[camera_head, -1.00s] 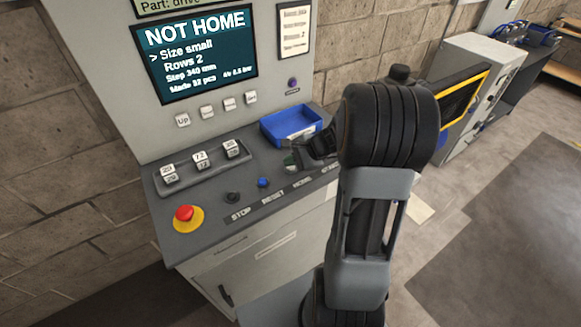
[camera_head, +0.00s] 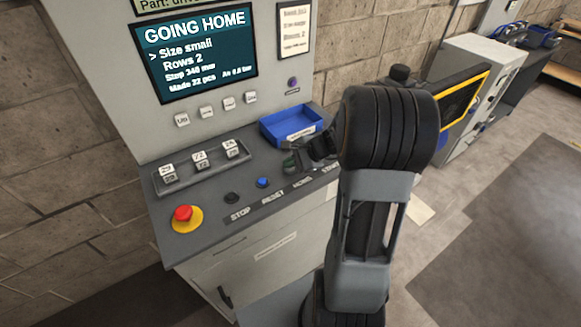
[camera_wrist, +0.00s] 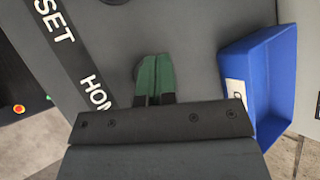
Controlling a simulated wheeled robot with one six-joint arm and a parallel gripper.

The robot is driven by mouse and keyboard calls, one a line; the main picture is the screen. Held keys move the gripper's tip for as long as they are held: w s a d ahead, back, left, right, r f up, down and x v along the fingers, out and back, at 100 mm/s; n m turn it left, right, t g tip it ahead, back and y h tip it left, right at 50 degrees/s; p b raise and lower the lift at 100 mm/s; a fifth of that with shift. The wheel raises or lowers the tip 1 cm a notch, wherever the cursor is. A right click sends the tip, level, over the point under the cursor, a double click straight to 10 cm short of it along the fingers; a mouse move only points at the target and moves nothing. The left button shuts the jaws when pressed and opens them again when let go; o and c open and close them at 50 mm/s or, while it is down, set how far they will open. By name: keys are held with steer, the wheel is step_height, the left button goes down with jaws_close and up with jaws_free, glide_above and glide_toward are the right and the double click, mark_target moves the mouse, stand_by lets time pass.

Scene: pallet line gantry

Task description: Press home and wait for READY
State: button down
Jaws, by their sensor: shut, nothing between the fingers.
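The screen (camera_head: 200,52) on the console reads GOING HOME, with Size small and Rows 2 below. My gripper (camera_head: 292,160) is low over the desk, at the HOME label, partly hidden by my arm. In the wrist view its green fingertips (camera_wrist: 154,75) are together with nothing between them. A dark round button (camera_wrist: 138,70) shows partly behind the fingertips, by the HOME label (camera_wrist: 97,92). I cannot tell whether the fingertips touch it. The blue RESET button (camera_head: 262,182) and a dark STOP button (camera_head: 232,198) sit to the left.
A red emergency stop (camera_head: 184,214) on a yellow base is at the desk's front left. A blue tray (camera_head: 270,131) stands close behind my gripper, and right of it in the wrist view. Small switches (camera_head: 201,161) line the desk's left. Open floor lies to the right.

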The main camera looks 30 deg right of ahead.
mark_target(291, 169)
steer(key=shift+r, duration=0.1)
steer(key=shift+r+p, duration=0.65)
steer(key=shift+r, duration=0.15)
steer(key=shift+r+p, duration=1.9)
steer(key=shift+r, duration=0.6)
